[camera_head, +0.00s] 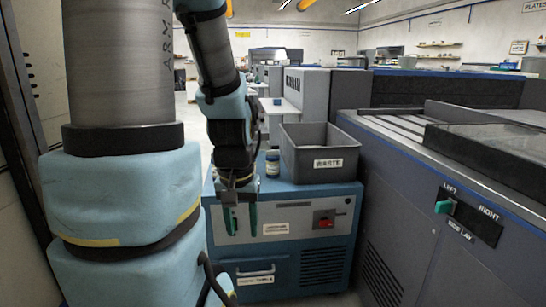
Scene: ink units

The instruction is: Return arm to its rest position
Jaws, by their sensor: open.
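My arm comes down from the top of the head view, in grey and light blue sections. My gripper (241,217) hangs from it pointing down, in front of the blue cabinet (295,205). Its two green-tipped fingers stand apart with nothing between them, so it is open and empty. The gripper's body overlaps the cabinet's front left top edge in the picture. I cannot tell how close it is to the cabinet face.
A small labelled jar (272,163) stands on the cabinet beside the arm. A grey bin marked WASTE (318,160) stands to its right. A large grey machine (420,200) with a green LEFT/RIGHT lever (446,206) fills the right. An aisle lies behind.

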